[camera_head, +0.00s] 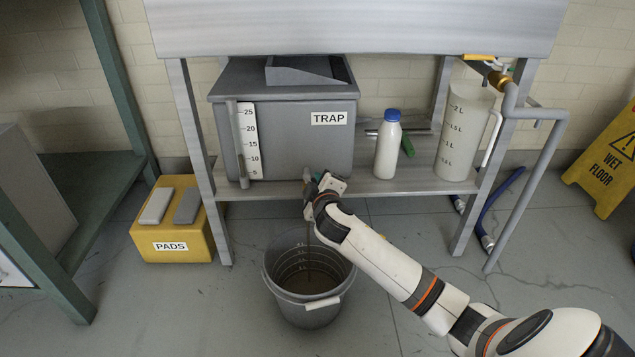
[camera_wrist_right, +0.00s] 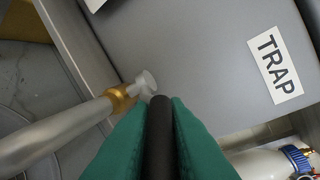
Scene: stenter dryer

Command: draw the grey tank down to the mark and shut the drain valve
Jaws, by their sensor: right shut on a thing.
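The grey tank (camera_head: 285,150), labelled TRAP, stands on the shelf under the steel table. A white scale (camera_head: 249,140) and a sight tube (camera_head: 241,165) are on its front left. The tube looks darker in its lower part, but I cannot read the level exactly. My right gripper (camera_head: 312,182) is at the tank's lower front. In the right wrist view its green fingers (camera_wrist_right: 163,104) are shut on a black handle (camera_wrist_right: 160,135), beside a metal pipe with a brass collar (camera_wrist_right: 122,98). A thin dark stream falls into the grey bucket (camera_head: 310,312) below. My left gripper is not in view.
On the shelf (camera_head: 400,186) stand a white bottle (camera_head: 387,150) with a blue cap and a white measuring container (camera_head: 462,135). A yellow PADS box (camera_head: 172,220) is on the floor at left, a wet-floor sign (camera_head: 605,160) at right. Floor around the bucket is clear.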

